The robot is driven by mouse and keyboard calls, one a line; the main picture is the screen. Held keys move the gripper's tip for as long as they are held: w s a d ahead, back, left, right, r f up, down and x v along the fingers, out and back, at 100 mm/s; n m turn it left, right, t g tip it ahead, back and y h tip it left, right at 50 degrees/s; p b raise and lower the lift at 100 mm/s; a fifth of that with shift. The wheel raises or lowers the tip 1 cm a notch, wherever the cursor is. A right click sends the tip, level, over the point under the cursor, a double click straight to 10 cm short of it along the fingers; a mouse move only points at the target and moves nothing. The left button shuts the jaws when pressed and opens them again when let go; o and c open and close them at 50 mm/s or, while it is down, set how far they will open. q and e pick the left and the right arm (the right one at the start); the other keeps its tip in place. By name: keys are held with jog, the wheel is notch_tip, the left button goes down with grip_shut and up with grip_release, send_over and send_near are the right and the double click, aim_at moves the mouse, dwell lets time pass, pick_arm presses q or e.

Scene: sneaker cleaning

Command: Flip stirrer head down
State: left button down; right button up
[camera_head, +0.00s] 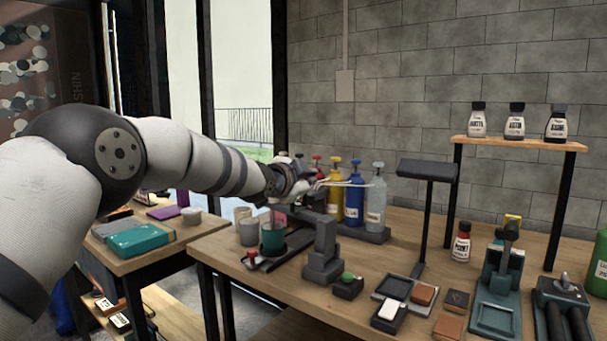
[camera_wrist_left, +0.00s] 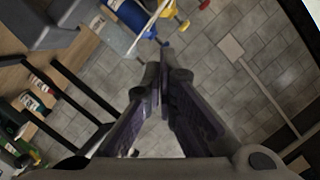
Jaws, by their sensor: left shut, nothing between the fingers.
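The stirrer (camera_head: 323,256) is a dark grey stand with a stepped base and upright post near the table's left front. A dark arm reaches left from the top of its post, partly behind my left wrist, so its exact tilt is hard to tell. A teal cup (camera_head: 273,239) stands left of the post, with a thin grey rod over its mouth. My left gripper (camera_head: 345,183) is above and behind the stirrer, pointing right, in front of the pump bottles. The left wrist view shows its fingers (camera_wrist_left: 163,82) together, with nothing between them. My right gripper is out of view.
Yellow, blue (camera_head: 354,196) and clear (camera_head: 376,207) pump bottles stand behind the stirrer. A lamp-like stand (camera_head: 428,171) rises to the right. A green-button box (camera_head: 347,286) and small trays lie in front. A bottle shelf (camera_head: 520,144) is at the right.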

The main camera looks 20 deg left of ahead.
pick_arm(q)
jog(key=a+v, duration=0.1)
jog(key=v, duration=0.7)
jog(key=shift+s+r+p, duration=0.25)
jog(key=shift+p, duration=0.15)
jog(key=s+f+n+g, duration=0.25)
jog(key=s+f, duration=0.35)
jog(key=f, duration=0.6)
jog(key=s+f+n+g+y, duration=0.1)
jog(key=s+f+n+g, duration=0.15)
jog(key=s+f, duration=0.7)
jog(key=s+f+n+g, duration=0.1)
jog(key=s+f+g, duration=0.25)
jog(key=f, duration=1.15)
jog(key=s+f+n+g, duration=0.15)
jog(key=s+f, duration=0.25)
jog(key=s, duration=0.4)
jog(key=s+f+n+g, duration=0.1)
jog(key=s+f+g, duration=0.1)
jog(key=s+f, duration=0.35)
jog(key=s+n+g, duration=0.1)
jog(key=s+g, duration=0.1)
jog(key=s, duration=1)
jog(key=s+a+f+n+g+y, duration=0.1)
jog(key=s+n+g, duration=0.1)
jog(key=s, duration=1)
jog(key=shift+s+a+g, duration=0.25)
jog(key=shift+s+g, duration=0.15)
jog(key=shift+g, duration=0.2)
